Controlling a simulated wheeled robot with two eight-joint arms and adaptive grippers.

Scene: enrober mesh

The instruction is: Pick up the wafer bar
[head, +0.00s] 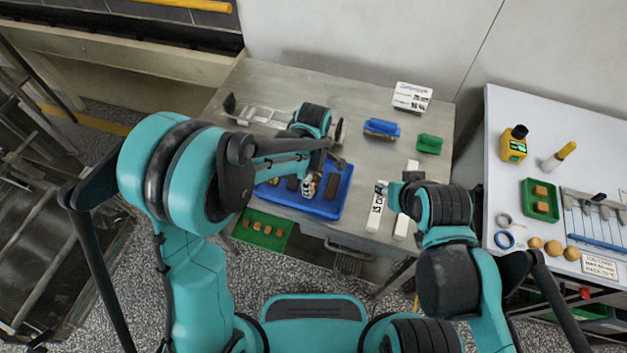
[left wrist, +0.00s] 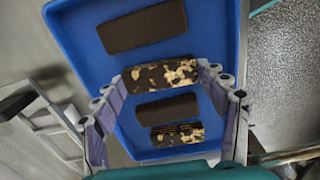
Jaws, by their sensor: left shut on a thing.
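A blue tray (head: 342,206) lies on the steel table and fills much of the left wrist view (left wrist: 75,50). My left gripper (left wrist: 165,76) is shut on a dark bar with pale flecks (left wrist: 160,76), one finger at each end. In the head view my left gripper (head: 312,181) is over the tray, partly hidden by my arm. Two plain dark brown bars (left wrist: 143,27) (left wrist: 167,109) and another pale-flecked bar with striped sides (left wrist: 177,134) lie in the tray. I cannot tell which one is the wafer bar. My right gripper (head: 388,190) is small and unclear beside a white labelled block (head: 376,210).
A blue-topped block (head: 382,127), a green block (head: 429,144) and a white sign (head: 411,97) stand farther back. A metal rack (head: 262,114) is behind the tray at left. A green tray of brown pieces (head: 262,231) sits lower at the front. A white side table (head: 560,150) stands right.

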